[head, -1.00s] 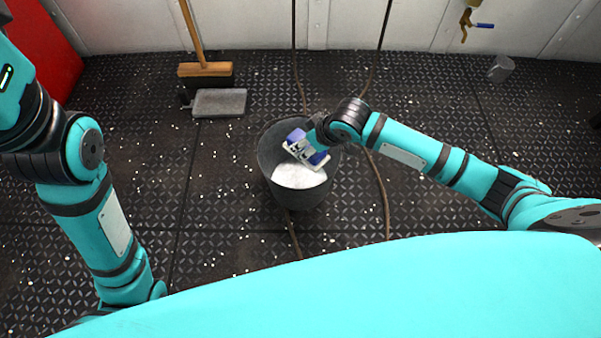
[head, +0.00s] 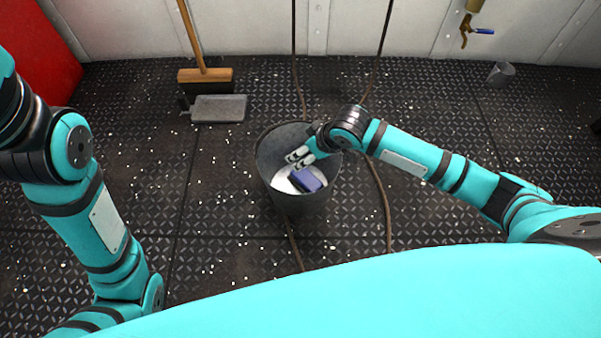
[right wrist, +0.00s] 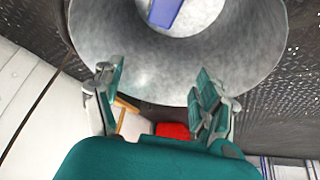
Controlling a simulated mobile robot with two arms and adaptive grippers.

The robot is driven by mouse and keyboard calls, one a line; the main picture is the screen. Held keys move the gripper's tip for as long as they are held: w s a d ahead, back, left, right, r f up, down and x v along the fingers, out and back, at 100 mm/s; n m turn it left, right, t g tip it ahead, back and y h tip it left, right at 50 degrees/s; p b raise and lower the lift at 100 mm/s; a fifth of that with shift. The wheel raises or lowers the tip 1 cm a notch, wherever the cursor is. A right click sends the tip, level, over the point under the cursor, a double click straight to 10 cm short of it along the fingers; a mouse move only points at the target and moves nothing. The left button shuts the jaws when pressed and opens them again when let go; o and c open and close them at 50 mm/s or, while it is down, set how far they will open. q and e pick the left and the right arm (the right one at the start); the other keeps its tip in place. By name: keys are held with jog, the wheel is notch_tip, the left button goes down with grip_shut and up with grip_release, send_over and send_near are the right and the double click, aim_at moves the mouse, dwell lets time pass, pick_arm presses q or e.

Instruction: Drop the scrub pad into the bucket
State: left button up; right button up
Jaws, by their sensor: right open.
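The scrub pad (head: 307,180), blue-purple with a dark layer, is inside the grey bucket (head: 297,203), low down in it by the look of the head view. In the right wrist view the pad (right wrist: 166,10) shows at the top edge, partly cut off, against a pale patch within the bucket (right wrist: 150,75). My right gripper (head: 299,159) is open and empty, over the bucket opening and apart from the pad. Its spread fingers (right wrist: 160,105) also show in the right wrist view. My left arm is at the left of the head view, but its gripper is out of sight.
A broom (head: 205,75) and a grey dustpan (head: 219,108) are at the back left. A small grey cup (head: 501,74) lies at the back right. Hoses run along the deck by the bucket. A tap (head: 470,30) is on the wall.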

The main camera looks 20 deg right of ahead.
jog(key=v, duration=1.2)
